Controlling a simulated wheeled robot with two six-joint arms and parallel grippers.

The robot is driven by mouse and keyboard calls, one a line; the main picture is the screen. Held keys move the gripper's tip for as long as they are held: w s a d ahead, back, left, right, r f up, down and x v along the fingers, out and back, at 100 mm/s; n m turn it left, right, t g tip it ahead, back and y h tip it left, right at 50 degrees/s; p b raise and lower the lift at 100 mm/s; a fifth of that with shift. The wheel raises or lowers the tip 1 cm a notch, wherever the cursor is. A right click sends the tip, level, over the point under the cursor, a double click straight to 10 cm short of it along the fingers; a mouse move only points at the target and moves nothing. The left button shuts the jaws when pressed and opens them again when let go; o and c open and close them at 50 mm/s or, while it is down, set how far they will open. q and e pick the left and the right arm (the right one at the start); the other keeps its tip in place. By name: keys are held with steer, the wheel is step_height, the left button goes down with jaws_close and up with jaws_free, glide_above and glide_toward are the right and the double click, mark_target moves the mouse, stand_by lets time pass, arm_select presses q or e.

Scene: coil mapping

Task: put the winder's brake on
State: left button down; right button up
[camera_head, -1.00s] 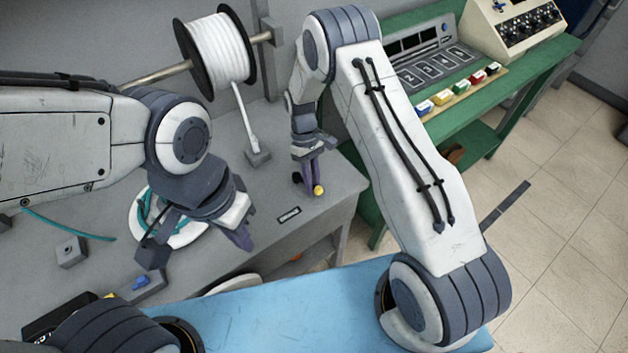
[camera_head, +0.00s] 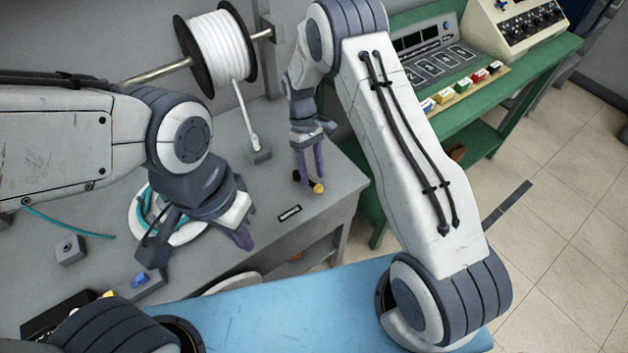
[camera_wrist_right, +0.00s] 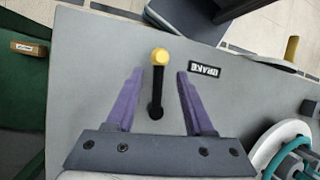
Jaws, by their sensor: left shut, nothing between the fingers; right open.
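The brake lever has a black stem and a yellow knob (camera_head: 318,188) and stands on the grey bench, beside a black label (camera_head: 289,213) reading BRAKE. In the right wrist view the knob (camera_wrist_right: 159,55) and stem lie between the two purple fingers, with space on both sides. My right gripper (camera_head: 311,178) is open around the lever, fingers pointing down; it also shows in the right wrist view (camera_wrist_right: 158,90). My left gripper (camera_head: 243,240) is shut and empty, over the bench near the white round plate.
A white spool (camera_head: 216,52) sits on a rod at the back. A white plate (camera_head: 140,215) with teal cable is beside my left gripper. A green table (camera_head: 485,85) with a control panel stands right.

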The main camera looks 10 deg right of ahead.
steer(key=b+v, duration=0.1)
steer(key=v, duration=0.6)
steer(key=shift+r, duration=0.2)
steer(key=s+a+r+t, duration=0.2)
steer(key=s+a+r, duration=0.4)
steer(key=r, duration=0.2)
steer(key=s+r+t, duration=0.1)
steer(key=s+r, duration=0.1)
steer(key=s, duration=0.9)
steer(key=s+r+t+y, duration=0.1)
steer(key=s+r+t, duration=0.1)
steer(key=s, duration=0.9)
steer(key=shift+s+a+r+n, duration=0.2)
steer(key=shift+r+n, duration=0.2)
steer(key=shift+r, duration=0.3)
